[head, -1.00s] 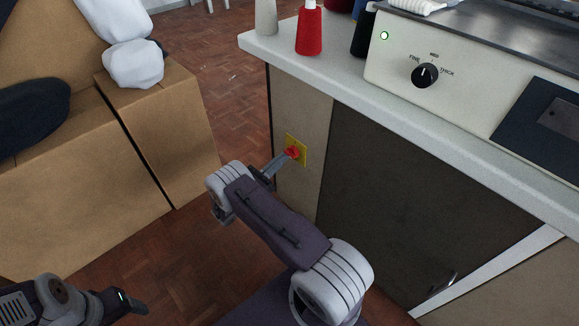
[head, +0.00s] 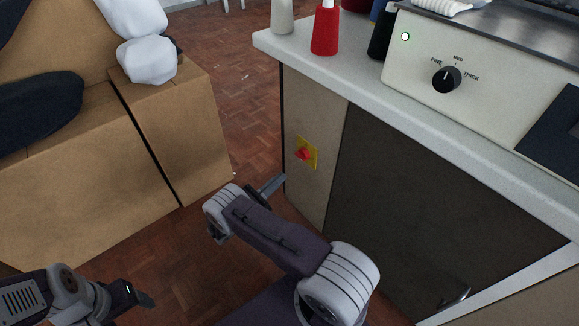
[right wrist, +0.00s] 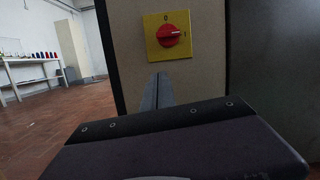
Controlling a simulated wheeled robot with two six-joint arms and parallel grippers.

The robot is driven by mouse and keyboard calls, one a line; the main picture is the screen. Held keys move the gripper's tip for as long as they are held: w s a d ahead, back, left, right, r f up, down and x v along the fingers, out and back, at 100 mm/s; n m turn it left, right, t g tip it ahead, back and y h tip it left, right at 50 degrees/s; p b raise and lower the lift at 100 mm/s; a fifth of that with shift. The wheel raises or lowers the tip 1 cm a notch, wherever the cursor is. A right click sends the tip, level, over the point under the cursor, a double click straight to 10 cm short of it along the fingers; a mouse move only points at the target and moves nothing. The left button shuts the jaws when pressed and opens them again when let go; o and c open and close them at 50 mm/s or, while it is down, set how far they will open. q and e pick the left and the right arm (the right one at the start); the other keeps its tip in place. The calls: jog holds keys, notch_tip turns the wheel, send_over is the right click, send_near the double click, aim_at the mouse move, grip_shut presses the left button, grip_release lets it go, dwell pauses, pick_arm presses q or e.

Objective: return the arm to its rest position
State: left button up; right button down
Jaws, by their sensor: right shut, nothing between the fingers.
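My right gripper (head: 273,186) is shut and empty. It hangs in the air in front of the cabinet side, below and left of a red rotary switch (head: 303,154) on a yellow plate, and apart from it. In the right wrist view the closed fingers (right wrist: 163,92) point up toward the plate, and the switch (right wrist: 171,36) has its white mark toward the 1. My left gripper (head: 143,296) is at the lower left, over the floor; its finger opening cannot be made out.
The white worktop (head: 480,135) overhangs the cabinet on the right. It carries a machine (head: 420,62) with a lit green lamp, and thread cones including a red one (head: 325,32). Cardboard boxes (head: 80,180) stand at left. Brick-patterned floor (head: 235,95) lies open between.

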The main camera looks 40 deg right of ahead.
jog(key=shift+v, duration=2.3)
jog(key=shift+w+f, duration=0.1)
